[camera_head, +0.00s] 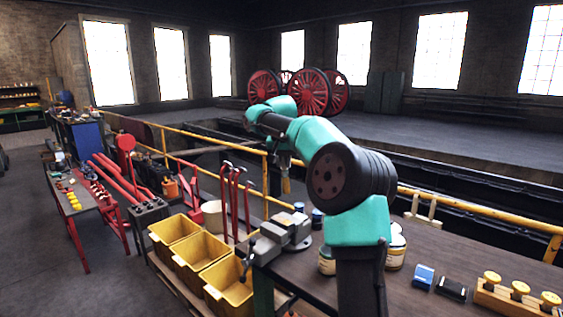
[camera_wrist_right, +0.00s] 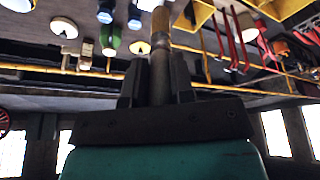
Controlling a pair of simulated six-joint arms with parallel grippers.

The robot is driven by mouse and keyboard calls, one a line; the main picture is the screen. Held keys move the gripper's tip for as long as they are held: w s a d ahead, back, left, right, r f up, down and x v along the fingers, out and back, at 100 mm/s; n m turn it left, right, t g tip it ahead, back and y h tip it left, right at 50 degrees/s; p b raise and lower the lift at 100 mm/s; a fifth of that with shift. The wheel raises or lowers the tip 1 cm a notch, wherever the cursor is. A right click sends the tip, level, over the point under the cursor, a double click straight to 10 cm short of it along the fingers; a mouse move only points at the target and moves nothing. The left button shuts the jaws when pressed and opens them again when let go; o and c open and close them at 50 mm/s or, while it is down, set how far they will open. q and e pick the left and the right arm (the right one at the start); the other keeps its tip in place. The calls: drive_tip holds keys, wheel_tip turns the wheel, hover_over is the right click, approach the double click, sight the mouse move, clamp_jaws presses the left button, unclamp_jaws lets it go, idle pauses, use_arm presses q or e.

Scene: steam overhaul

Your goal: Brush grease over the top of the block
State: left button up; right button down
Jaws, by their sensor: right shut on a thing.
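My right gripper (camera_head: 284,158) is raised above the bench and the yellow rail, shut on a brush. The brush (camera_head: 286,184) hangs down with its tan bristles lowest. In the right wrist view the two dark fingers (camera_wrist_right: 158,85) close around the brush's handle (camera_wrist_right: 160,65), and its brown end (camera_wrist_right: 160,22) points to the top edge. A grey metal vise (camera_head: 284,232) stands on the near left corner of the bench, below and apart from the brush. I cannot tell for certain which thing is the block. My left gripper is not in view.
Tins (camera_head: 396,250) stand on the dark bench (camera_head: 420,300), partly behind my right arm. A blue block-shaped thing (camera_head: 424,276), a black one (camera_head: 452,289) and a wooden rack (camera_head: 493,298) with yellow-topped pieces lie at right. Yellow bins (camera_head: 228,287) stand left of the bench. A yellow rail (camera_head: 470,213) runs behind.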

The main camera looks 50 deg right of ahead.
sight(285, 173)
wheel_tip(285, 173, down, 5)
drive_tip(key=shift+r, duration=0.1)
idle(0.5)
